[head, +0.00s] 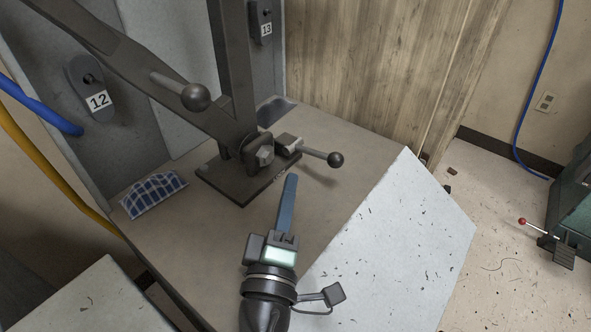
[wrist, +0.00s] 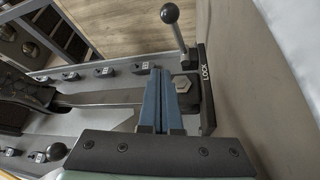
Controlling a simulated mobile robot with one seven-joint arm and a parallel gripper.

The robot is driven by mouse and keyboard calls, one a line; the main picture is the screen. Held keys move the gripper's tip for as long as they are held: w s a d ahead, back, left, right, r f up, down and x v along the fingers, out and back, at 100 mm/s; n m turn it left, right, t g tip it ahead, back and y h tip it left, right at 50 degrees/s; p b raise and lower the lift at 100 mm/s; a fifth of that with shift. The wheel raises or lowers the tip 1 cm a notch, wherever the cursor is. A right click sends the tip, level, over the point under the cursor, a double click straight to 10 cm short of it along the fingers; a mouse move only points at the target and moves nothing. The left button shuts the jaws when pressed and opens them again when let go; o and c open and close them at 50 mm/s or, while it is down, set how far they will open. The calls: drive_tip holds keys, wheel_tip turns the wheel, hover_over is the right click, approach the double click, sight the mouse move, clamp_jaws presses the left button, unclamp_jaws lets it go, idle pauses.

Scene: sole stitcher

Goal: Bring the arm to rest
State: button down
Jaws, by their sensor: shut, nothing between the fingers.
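My gripper (head: 291,177) is in the lower middle of the head view, with its blue fingers together and nothing between them. It is in front of the dark base plate (head: 217,185) of the machine's upright, over the brown bench top (head: 322,125). In the wrist view the blue fingers (wrist: 155,70) lie side by side, close in the picture to a hex bolt (wrist: 182,84) and a dark plate marked LOCK (wrist: 207,90). I cannot tell whether they touch anything. A short lever with a black ball knob (head: 335,159) is right of the fingertips; its knob (wrist: 169,13) also shows in the wrist view.
A larger lever with a ball knob (head: 195,97) sticks out from the slanting dark beam (head: 130,60). A blue checked cloth (head: 152,192) lies at the bench's left. Switches tagged 12 (head: 88,85) and 13 (head: 262,18) are behind. Speckled floor (head: 500,230) is open at right.

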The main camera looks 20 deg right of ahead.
drive_tip(key=shift+s+a+f, duration=0.1)
drive_tip(key=shift+s+a, duration=0.15)
drive_tip(key=shift+s, duration=0.1)
idle(0.3)
